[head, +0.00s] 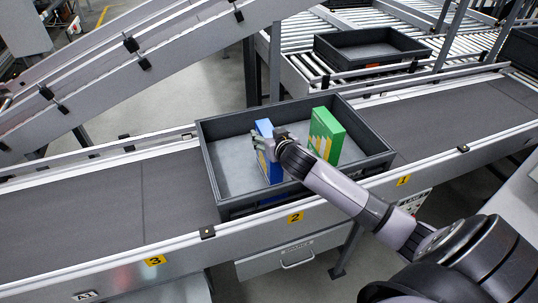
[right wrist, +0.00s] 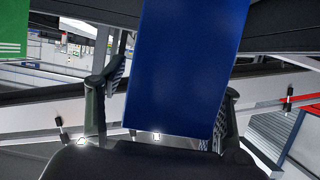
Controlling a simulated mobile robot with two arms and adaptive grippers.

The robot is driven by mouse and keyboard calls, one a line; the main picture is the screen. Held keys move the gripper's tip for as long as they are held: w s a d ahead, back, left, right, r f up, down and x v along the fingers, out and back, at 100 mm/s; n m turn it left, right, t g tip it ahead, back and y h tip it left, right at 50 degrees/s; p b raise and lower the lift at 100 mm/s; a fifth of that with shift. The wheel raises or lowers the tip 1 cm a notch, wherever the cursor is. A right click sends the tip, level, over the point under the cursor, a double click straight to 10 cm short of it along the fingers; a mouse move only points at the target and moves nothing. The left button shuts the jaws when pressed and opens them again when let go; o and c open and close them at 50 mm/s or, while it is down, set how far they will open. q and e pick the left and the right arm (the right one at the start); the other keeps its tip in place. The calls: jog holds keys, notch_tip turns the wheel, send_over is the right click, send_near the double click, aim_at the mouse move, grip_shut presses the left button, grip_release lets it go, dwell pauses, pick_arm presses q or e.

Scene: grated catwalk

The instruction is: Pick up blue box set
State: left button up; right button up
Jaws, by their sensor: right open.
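The blue box (head: 264,129) stands upright in a dark grey tray (head: 208,161) on the conveyor. My right gripper (head: 269,141) reaches into the tray from the right and is at the blue box, covering part of it. In the right wrist view the blue box (right wrist: 186,62) fills the middle as a plain blue face. The two fingers of my right gripper (right wrist: 163,103) stand apart, one on each side of it. The left finger shows a gap to the box; contact on the right side cannot be told. My left gripper is not in view.
A green box (head: 327,135) stands in the same tray, right of the blue one; its edge also shows in the right wrist view (right wrist: 13,32). Another dark tray (head: 328,48) sits on rollers behind. An inclined conveyor (head: 150,52) rises behind on the left. The belt (head: 75,213) left of the tray is clear.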

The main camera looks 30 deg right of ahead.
jog(key=shift+c, duration=0.6)
grip_shut()
jog(key=shift+r, duration=0.1)
dwell(0.4)
